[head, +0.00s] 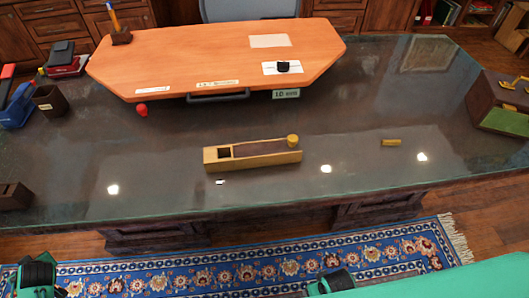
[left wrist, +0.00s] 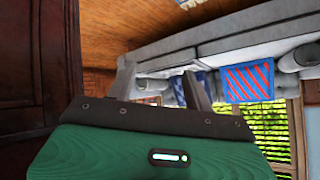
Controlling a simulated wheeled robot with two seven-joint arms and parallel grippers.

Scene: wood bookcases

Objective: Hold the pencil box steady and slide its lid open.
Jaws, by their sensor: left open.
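The pencil box (head: 224,163) is a long, light wooden box lying near the front middle of the desk in the head view. A dark brown strip, seemingly its lid (head: 260,147), covers much of its top. A small dark opening shows at its left end. A round yellow knob (head: 292,140) is at its right end. My left gripper (left wrist: 160,82) is open and empty in the left wrist view, facing a sofa and window, away from the box. Green and black parts of my arms show along the bottom of the head view, apart from the box. My right gripper cannot be made out.
An orange raised board (head: 200,60) stands behind. A brown box (head: 490,100) is at right; a dark cup (head: 48,101) and blue stapler-like object (head: 17,106) at left.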

